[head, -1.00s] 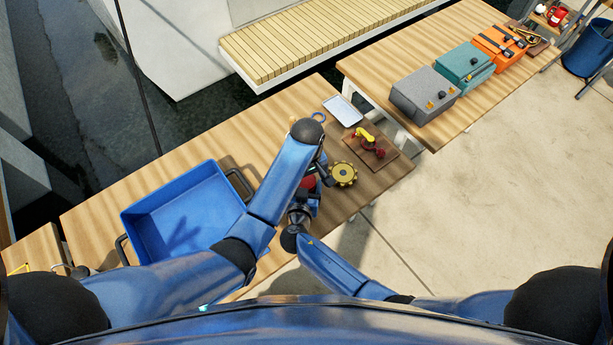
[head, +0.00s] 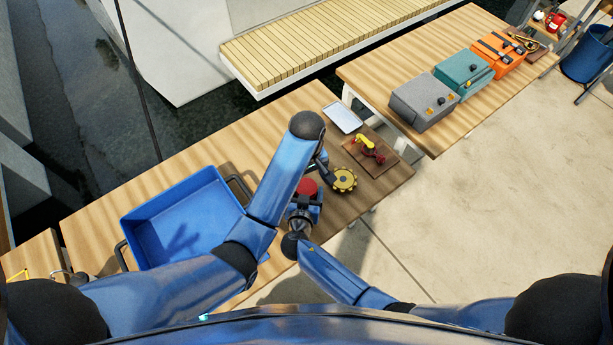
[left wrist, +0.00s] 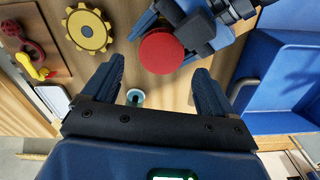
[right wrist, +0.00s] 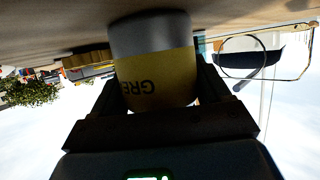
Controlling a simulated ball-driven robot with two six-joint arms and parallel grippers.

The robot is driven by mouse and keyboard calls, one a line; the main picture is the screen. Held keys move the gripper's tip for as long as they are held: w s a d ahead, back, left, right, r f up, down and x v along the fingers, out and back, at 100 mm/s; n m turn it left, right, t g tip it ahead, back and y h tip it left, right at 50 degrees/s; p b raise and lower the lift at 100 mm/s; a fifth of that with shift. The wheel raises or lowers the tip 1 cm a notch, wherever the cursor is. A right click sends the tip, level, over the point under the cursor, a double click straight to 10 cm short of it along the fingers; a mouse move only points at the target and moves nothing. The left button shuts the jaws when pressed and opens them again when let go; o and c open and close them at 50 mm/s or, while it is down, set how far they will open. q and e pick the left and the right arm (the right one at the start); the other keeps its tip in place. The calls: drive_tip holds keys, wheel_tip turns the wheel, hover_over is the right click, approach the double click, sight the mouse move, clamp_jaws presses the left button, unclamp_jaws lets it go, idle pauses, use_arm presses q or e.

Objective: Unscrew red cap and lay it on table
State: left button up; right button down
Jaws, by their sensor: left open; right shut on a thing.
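The round red cap (head: 306,187) sits on top of a grease can. It also shows in the left wrist view (left wrist: 161,52). The can (right wrist: 155,75) has a grey metal body and a yellow label with partly readable letters. My right gripper (head: 302,207) is shut on the can from the near side; its blue fingers flank the can in both wrist views. My left gripper (left wrist: 158,72) is open and empty, with the cap beyond its fingertips and apart from them. In the head view my left forearm partly hides the left gripper.
A yellow gear (head: 345,180) lies close beside the can. A wooden board (head: 386,160) with a red and yellow part and a pale tray (head: 343,117) lie farther right. A blue bin (head: 130,220) stands at left.

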sight(306, 187)
use_arm(q)
drive_tip(key=shift+w+d+r, duration=0.1)
drive_tip(key=shift+w+r, duration=0.1)
drive_tip(key=shift+r, duration=0.25)
drive_tip(key=shift+r+m, duration=0.7)
drive_tip(key=shift+m, duration=0.5)
drive_tip(key=m, duration=0.1)
drive_tip(key=r+m, duration=0.1)
drive_tip(key=m, duration=0.1)
drive_tip(key=shift+s, duration=0.15)
use_arm(e)
drive_tip(key=shift+a+r, duration=0.1)
use_arm(q)
drive_tip(key=shift+s+f+m, duration=0.1)
drive_tip(key=shift+m, duration=0.5)
drive_tip(key=shift+f, duration=3.9)
